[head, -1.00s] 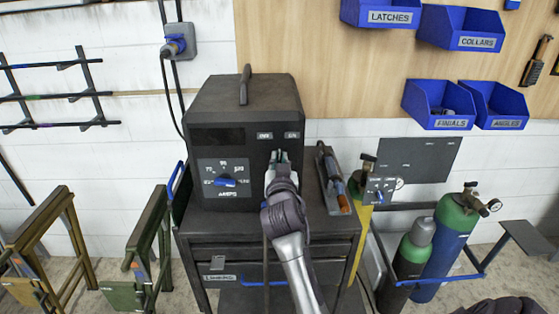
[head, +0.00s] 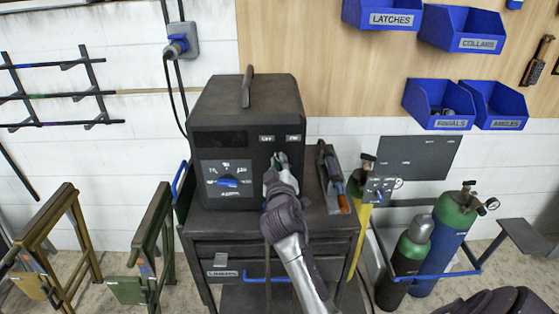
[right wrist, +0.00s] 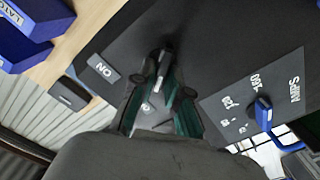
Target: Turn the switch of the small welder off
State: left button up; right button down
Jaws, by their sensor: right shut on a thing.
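The small welder (head: 247,98) is a dark box on a dark cart. Its front has an OFF label (head: 267,138) at left, an ON label (head: 293,138) at right, and a switch below them. My right gripper (head: 278,161) reaches the front from below and covers most of the switch. In the right wrist view, its dark green fingers (right wrist: 160,100) are closed around the switch lever (right wrist: 162,62), near the ON label (right wrist: 104,68). Which way the lever leans, I cannot tell. My left gripper is not in view.
A blue AMPS knob (head: 228,182) sits left of the switch. A torch in a holder (head: 334,180) stands on the cart, right of the welder. Gas cylinders (head: 445,235) stand at right. Blue bins (head: 438,104) hang on the wall. Metal stands (head: 150,240) are at left.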

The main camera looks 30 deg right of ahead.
jog(key=shift+n, duration=0.4)
jog(key=c, duration=1.3)
grip_release()
jog(key=shift+d, duration=0.1)
jog(key=shift+o, duration=0.6)
jog(key=shift+w+f, duration=0.1)
jog(key=v, duration=0.7)
